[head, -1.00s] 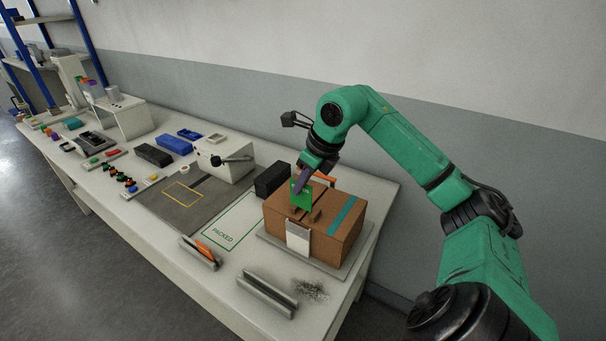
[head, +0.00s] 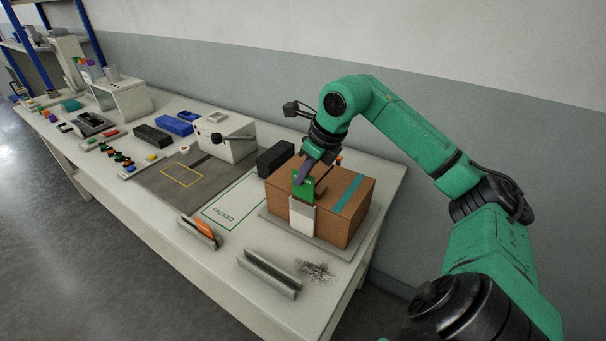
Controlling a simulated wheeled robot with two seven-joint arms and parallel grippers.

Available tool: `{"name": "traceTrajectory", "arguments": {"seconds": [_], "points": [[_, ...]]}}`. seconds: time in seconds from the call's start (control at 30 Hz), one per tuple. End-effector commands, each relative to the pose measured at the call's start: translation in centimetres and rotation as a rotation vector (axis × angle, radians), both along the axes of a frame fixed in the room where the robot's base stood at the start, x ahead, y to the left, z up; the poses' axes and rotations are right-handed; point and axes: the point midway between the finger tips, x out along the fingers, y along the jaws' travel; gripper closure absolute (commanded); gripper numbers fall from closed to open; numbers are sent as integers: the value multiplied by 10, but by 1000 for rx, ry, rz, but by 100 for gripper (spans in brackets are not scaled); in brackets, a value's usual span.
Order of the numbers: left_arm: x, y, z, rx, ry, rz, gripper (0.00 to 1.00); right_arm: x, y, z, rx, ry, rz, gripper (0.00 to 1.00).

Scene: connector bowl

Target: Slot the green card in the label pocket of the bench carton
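The green card (head: 300,190) is upright at the front face of the brown bench carton (head: 345,216). The white label pocket (head: 302,219) is on that face, right below the card. The card's lower edge meets the pocket's top; I cannot tell how far it is inside. My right gripper (head: 306,178) comes down from above and is shut on the card's upper part. Its fingers partly cover the card. My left gripper is out of view.
The carton stands on a grey base plate (head: 283,231) at the bench's right end. A grey slotted holder (head: 268,274) and one with an orange card (head: 203,230) lie in front. The PACKED outline (head: 225,216) is clear. A black box (head: 275,158) stands behind.

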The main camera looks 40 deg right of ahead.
Motion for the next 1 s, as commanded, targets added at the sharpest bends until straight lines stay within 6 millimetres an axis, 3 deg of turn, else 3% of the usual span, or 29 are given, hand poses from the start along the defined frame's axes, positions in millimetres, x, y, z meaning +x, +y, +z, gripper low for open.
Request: {"name": "traceTrajectory", "arguments": {"seconds": [1.0], "points": [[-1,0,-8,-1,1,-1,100,0,0,-8,0,0,0,100]]}}
